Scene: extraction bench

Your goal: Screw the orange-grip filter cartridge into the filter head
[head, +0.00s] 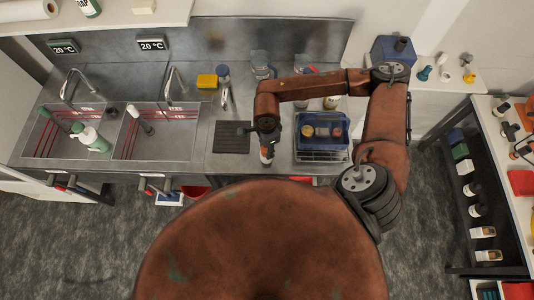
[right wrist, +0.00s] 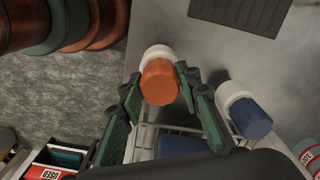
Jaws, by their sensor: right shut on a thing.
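The orange-grip filter cartridge (right wrist: 160,82) has a white body and an orange grip. In the right wrist view it sits between the green fingers of my right gripper (right wrist: 158,78), which is shut on it. In the head view my right gripper (head: 267,146) is at the front edge of the steel bench, left of the blue tray, with the cartridge (head: 266,157) small below it. A white cartridge with a blue grip (right wrist: 248,114) is right of the gripper in the wrist view. I cannot make out the filter head. My left gripper is not in view.
The blue tray (head: 300,147) on a wire rack holds round yellow and reddish things. A dark ribbed mat (head: 226,137) lies left of my right gripper. Two sinks (head: 165,150) are further left. A bin marked USED (right wrist: 55,160) shows low in the wrist view.

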